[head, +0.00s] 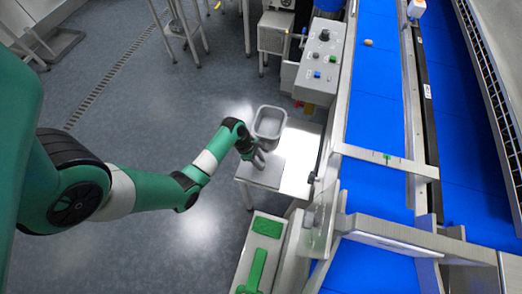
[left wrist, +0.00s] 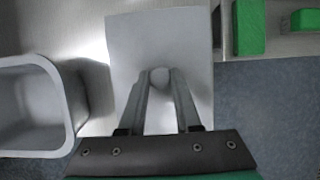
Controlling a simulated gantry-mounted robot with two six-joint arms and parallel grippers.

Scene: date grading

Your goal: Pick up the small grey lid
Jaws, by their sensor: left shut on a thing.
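The small grey lid (head: 262,174) is a flat, light grey rectangular plate below the grey tub in the head view. It also shows in the left wrist view (left wrist: 160,35), with a round knob (left wrist: 160,75) at its middle. My left gripper (head: 259,158) is over the lid, its two fingers closed on either side of the knob. It also shows in the left wrist view (left wrist: 160,85). The fingers hide the knob's sides. I cannot tell whether the lid touches the table or is just above it. My right gripper is not in view.
The open grey tub (head: 257,133) stands close beside the lid on a small steel table (head: 299,160). The blue conveyor (head: 375,115) runs along the right, with one small brown item (head: 368,42). A control box (head: 322,55) stands behind.

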